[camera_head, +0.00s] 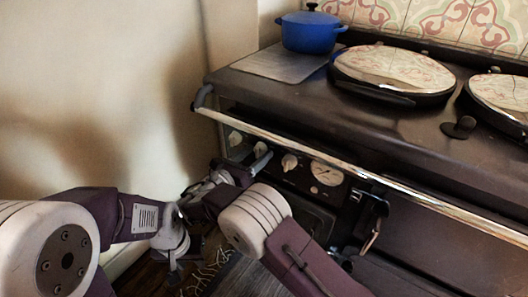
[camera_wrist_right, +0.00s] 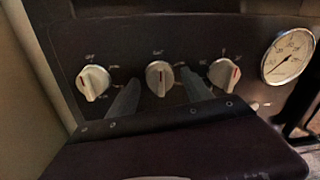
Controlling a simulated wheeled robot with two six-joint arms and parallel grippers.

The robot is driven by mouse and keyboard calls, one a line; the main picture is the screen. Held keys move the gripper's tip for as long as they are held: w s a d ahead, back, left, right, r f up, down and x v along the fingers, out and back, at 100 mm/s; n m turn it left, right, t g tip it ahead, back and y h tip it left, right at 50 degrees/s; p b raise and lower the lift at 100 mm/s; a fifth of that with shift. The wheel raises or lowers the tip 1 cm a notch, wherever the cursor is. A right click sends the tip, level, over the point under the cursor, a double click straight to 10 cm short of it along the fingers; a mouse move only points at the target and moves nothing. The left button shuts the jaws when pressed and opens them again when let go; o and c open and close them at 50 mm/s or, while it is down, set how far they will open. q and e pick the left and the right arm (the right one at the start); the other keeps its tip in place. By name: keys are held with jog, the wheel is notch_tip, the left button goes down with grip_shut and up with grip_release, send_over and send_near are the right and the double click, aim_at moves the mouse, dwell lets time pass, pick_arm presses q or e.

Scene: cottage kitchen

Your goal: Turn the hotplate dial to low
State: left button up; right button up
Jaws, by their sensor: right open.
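Three white dials with red marks sit in a row on the dark stove panel. In the right wrist view they are the left dial (camera_wrist_right: 93,82), the middle dial (camera_wrist_right: 159,77) and the right dial (camera_wrist_right: 223,74). Their labels are too blurred to tell which is for the hotplate. My right gripper (camera_wrist_right: 158,92) is open, one finger either side of the middle dial; contact cannot be told. In the head view this gripper (camera_head: 257,163) is at the panel. My left gripper (camera_head: 176,262) hangs low at the left, away from the panel; its jaws are unclear.
A round gauge (camera_head: 326,173) is right of the dials. A metal rail (camera_head: 300,142) runs above them along the stove front. Two round hotplate lids (camera_head: 392,72) and a blue pot (camera_head: 309,30) are on top. A wall (camera_head: 90,90) is at the left.

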jog(key=shift+s+a+r, duration=0.1)
jog(key=shift+s+r, duration=0.05)
jog(key=shift+c, duration=0.9)
grip_shut()
